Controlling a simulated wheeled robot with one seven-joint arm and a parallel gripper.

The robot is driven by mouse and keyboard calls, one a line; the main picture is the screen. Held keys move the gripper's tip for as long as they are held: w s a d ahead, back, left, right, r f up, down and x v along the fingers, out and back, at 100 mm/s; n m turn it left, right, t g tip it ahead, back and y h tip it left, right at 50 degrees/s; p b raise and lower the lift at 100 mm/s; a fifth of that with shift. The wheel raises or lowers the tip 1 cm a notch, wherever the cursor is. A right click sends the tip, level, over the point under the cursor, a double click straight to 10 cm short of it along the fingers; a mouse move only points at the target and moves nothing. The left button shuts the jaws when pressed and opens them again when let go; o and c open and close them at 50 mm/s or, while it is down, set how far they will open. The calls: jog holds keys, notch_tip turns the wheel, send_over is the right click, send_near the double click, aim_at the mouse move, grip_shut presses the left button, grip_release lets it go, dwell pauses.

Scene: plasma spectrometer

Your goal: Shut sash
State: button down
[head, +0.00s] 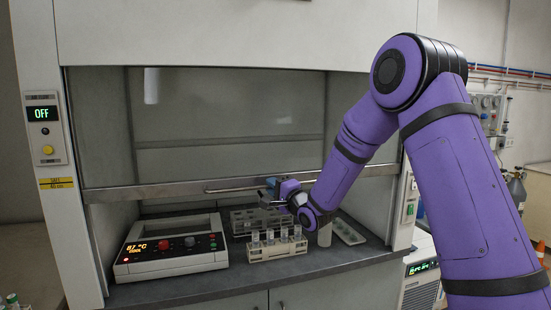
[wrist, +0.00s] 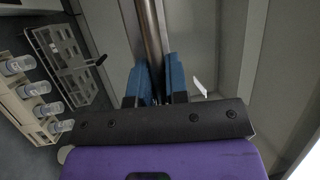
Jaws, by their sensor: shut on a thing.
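The sash (head: 145,191) of the fume hood is a glass pane with a metal rail along its lower edge. The rail hangs level, with an open gap between it and the bench top. A thin handle bar (head: 225,189) runs along the front of the rail. My gripper (head: 270,192) is at the right part of this bar. In the wrist view, its blue fingers (wrist: 159,82) are on both sides of the metal bar (wrist: 150,35) and shut on it. The exact contact is partly hidden behind the gripper body.
Under the sash, a hotplate-like device (head: 170,252) reading 87 °C stands at left. A rack with vials (head: 277,247), a grey rack (head: 240,217) and a white tray (head: 347,232) stand on the bench (head: 255,284). A panel at left (head: 42,115) reads OFF.

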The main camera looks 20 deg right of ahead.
notch_tip(320, 180, down, 33)
jog(key=shift+r, duration=0.1)
jog(key=shift+s, duration=0.1)
jog(key=c, duration=1.1)
grip_release()
jog(key=shift+f, duration=0.2)
jog(key=shift+r, duration=0.1)
jog(key=v, duration=1)
jog(key=shift+s+d, duration=0.2)
jog(key=shift+s, duration=0.05)
